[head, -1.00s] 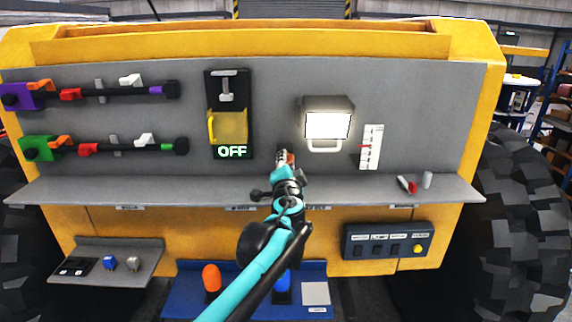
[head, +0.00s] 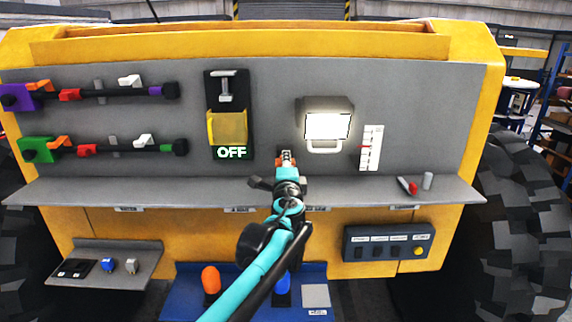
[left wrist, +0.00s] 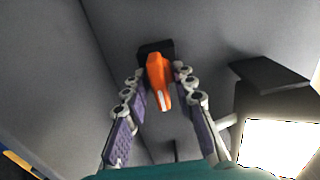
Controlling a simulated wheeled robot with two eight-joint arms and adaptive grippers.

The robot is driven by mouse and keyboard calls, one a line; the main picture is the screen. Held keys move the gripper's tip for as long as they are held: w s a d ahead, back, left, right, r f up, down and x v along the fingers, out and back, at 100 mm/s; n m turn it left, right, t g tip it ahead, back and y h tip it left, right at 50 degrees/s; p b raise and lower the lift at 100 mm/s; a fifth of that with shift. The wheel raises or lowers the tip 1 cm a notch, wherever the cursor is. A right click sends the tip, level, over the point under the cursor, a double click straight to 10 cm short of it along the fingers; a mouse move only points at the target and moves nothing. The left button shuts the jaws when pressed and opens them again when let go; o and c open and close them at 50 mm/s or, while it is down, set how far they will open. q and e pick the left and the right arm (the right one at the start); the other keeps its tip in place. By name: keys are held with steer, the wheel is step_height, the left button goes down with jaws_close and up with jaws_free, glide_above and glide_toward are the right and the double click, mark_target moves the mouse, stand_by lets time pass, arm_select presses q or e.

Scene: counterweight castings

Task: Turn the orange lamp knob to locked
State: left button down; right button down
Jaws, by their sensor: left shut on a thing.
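The orange lamp knob (left wrist: 157,78) sits on a dark mount on the grey panel, with a white mark at its near end. My left gripper (head: 286,157) is at the panel below and left of the lit lamp (head: 327,125). In the left wrist view its two fingers (left wrist: 160,74) stand either side of the knob and are shut on it. In the head view the gripper hides most of the knob, with a little orange showing. The knob's lock markings are not legible. My right gripper is not in view.
Left of the gripper is a switch box with a yellow cover and an OFF sign (head: 231,153). A white scale (head: 371,148) with a red mark is at the right. A grey ledge (head: 400,190) runs below the panel, with small red and grey parts on it.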

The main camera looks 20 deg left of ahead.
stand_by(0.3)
arm_select(q)
steer(key=c, duration=1.6)
jaws_free()
steer(key=shift+o, duration=0.2)
steer(key=v, duration=1.2)
